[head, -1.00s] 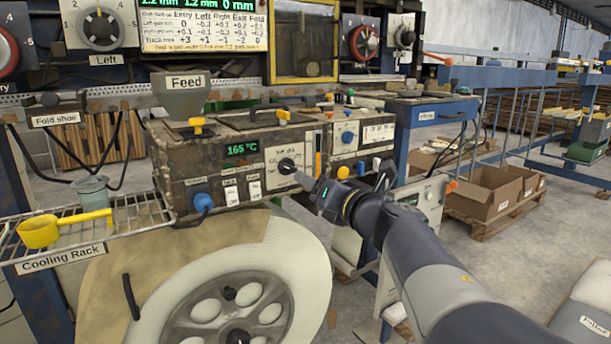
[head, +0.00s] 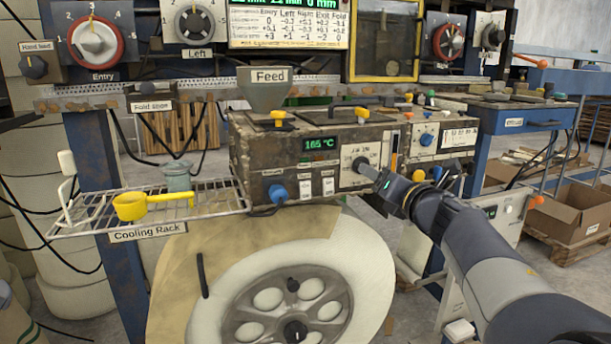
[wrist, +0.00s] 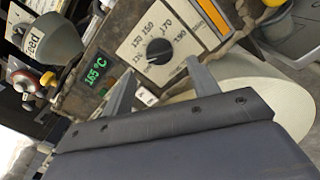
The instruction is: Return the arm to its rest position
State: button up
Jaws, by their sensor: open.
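My gripper (head: 374,176) is stretched out in front of the heater box (head: 262,165), by its temperature dial. In the wrist view my gripper (wrist: 160,85) shows two grey fingers spread apart with nothing between them. The black dial knob (wrist: 159,51) lies just beyond the fingertips, apart from them as far as I can tell. The display (head: 320,144) reads 165 °C. My arm reaches in from the lower right.
The cooling rack (head: 220,208) holds a yellow ladle (head: 130,206) and a small glass jar (head: 178,176). A large white roll (head: 360,260) stands below the box. The feed hopper (head: 264,92) sits on top. Cardboard boxes (head: 565,215) rest on a pallet at right.

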jog(key=x, duration=0.4)
jog(key=shift+w+a, duration=0.1)
jog(key=shift+w, duration=0.3)
